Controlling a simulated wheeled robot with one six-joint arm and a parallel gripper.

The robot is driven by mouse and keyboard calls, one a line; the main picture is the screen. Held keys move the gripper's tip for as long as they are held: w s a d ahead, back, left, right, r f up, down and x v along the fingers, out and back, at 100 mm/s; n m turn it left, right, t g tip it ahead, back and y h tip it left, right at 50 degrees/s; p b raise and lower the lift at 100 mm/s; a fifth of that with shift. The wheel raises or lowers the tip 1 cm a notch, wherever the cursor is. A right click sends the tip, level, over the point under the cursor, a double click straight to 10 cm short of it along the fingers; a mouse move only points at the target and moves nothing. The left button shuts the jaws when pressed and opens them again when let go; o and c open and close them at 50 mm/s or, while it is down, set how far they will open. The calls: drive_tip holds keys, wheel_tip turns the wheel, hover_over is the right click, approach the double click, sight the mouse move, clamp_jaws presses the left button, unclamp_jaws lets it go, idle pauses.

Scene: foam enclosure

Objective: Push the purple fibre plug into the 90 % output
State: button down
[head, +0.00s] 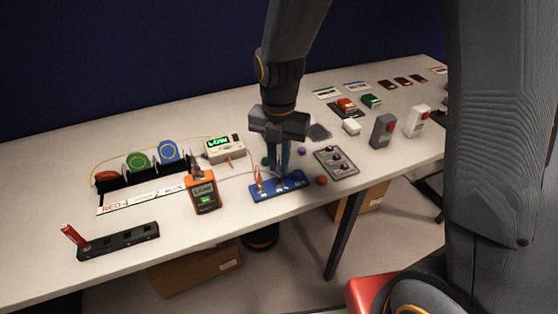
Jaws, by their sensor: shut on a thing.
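My gripper (280,172) points straight down over the blue block (263,192), which carries a row of ports near the table's front edge. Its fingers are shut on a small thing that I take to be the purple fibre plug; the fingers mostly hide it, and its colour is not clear. The fingertips are at or just above the block's back middle. I cannot tell whether the plug touches a port or which port is the 90 % output. An orange-tipped plug stands upright at the block's left end.
Left of the block stands an orange handheld meter (205,193); behind is a pale meter (226,148) with a green display. A grey panel with knobs (336,162) lies right. A small purple piece (302,151) and an orange-brown one (321,180) lie close to the gripper.

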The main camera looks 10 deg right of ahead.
drive_tip(key=shift+f+b, duration=0.6)
drive_tip(key=shift+f, duration=0.55)
drive_tip(key=c, duration=1.6)
unclamp_jaws()
drive_tip(key=shift+c, duration=0.2)
drive_tip(key=shift+r+b, duration=0.75)
drive_tip(key=shift+r, duration=3.2)
drive_tip(key=shift+s+d+f+m, duration=0.1)
drive_tip(key=shift+d+m, duration=0.15)
drive_tip(key=shift+m, duration=0.15)
drive_tip(key=s+d+f+m, duration=0.1)
drive_tip(key=d+m, duration=0.3)
drive_tip(key=m, duration=0.6)
drive_tip(key=s+d+f+m+t, duration=0.1)
drive_tip(key=s+d+m, duration=0.3)
drive_tip(key=m, duration=0.6)
drive_tip(key=s+d+f+m, duration=0.1)
drive_tip(key=d+m, duration=0.3)
drive_tip(key=m, duration=0.6)
drive_tip(key=shift+s+f, duration=0.25)
drive_tip(key=shift+s, duration=0.45)
